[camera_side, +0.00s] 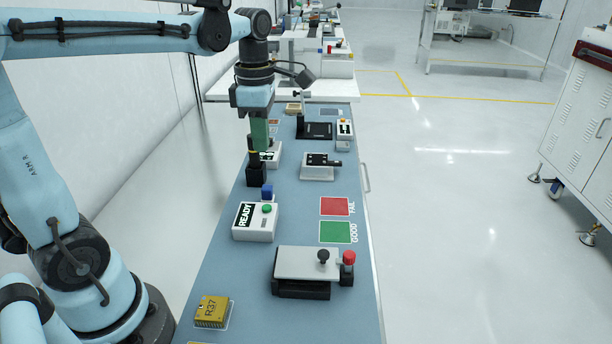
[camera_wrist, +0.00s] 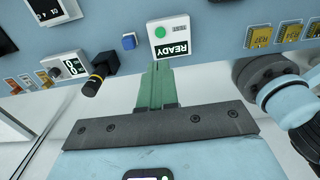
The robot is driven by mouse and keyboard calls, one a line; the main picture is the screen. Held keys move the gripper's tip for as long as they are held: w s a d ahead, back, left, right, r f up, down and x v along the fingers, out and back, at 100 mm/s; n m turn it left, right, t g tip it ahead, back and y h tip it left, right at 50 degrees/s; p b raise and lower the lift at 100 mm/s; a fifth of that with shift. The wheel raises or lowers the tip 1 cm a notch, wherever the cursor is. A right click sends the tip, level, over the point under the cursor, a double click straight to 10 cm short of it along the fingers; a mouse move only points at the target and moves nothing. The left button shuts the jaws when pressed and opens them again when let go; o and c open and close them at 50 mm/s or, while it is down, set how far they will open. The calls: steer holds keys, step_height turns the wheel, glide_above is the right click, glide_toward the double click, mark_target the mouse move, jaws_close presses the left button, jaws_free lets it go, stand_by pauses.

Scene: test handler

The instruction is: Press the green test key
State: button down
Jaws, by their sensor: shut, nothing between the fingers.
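The green test key (camera_side: 267,209) is a round button on top of a white box labelled READY (camera_side: 241,233). It also shows in the wrist view (camera_wrist: 160,32), on the READY box (camera_wrist: 172,43) just beyond my fingertips in the picture. My gripper (camera_side: 259,146) points down over the far left part of the bench, well above and behind the READY box. Its green fingers (camera_wrist: 157,66) are shut together with nothing between them. They are apart from the key.
A black post with a yellow band (camera_side: 254,168) and a blue block (camera_side: 267,191) stand between gripper and READY box. Red FAIL (camera_side: 336,206) and green GOOD (camera_side: 335,232) pads lie right. A lidded fixture (camera_side: 308,262) and yellow R37 chip (camera_side: 211,309) sit nearer.

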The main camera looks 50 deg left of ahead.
mark_target(268, 206)
step_height(268, 206, down, 14)
steer(key=shift+r, duration=0.1)
stand_by(0.7)
steer(key=shift+f, duration=1.05)
steer(key=shift+w, duration=0.1)
steer(key=shift+r, duration=0.1)
step_height(268, 206, up, 9)
stand_by(0.3)
stand_by(0.5)
